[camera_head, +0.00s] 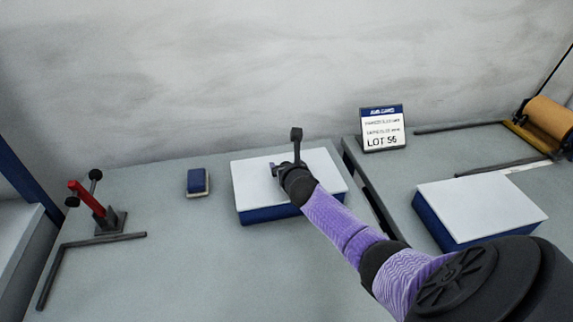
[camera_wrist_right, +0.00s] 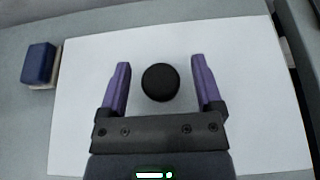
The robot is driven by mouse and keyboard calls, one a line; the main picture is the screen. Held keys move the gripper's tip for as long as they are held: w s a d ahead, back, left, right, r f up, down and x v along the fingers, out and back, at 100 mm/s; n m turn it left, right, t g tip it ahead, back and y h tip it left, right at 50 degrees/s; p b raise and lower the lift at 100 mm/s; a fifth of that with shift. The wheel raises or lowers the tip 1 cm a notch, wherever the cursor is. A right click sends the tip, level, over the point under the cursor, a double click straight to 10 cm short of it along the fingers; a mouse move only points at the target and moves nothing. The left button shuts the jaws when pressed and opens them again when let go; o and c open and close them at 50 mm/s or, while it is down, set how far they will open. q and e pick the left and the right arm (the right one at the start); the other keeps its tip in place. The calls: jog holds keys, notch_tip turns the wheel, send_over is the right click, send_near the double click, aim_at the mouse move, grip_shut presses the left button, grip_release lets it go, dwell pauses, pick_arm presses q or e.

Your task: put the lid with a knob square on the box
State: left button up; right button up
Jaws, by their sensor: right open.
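My right gripper (camera_head: 280,170) is over this panel. In the wrist view its open purple fingers (camera_wrist_right: 160,62) stand either side of the knob, with gaps on both sides. In the head view the gripper hides the knob. A second white-topped blue box (camera_head: 480,208) sits on the right bench with no knob visible. My left gripper is not in view.
A small blue block (camera_head: 197,181) stands left of the panel, and a red-handled clamp (camera_head: 95,208) with a dark L-shaped bar (camera_head: 100,240) is further left. A dark gap separates the benches. A lot sign (camera_head: 383,129) and a copper roll (camera_head: 548,120) are at the back right.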

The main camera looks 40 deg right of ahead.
jog(key=shift+r, duration=0.3)
jog(key=s+r+p, duration=0.1)
jog(key=s+a+r+p, duration=0.1)
jog(key=p, duration=0.1)
jog(key=shift+a+r, duration=0.1)
jog(key=p+v, duration=0.3)
jog(key=v, duration=0.6)
jog(key=shift+s+f, duration=0.3)
jog(key=shift+a, duration=0.15)
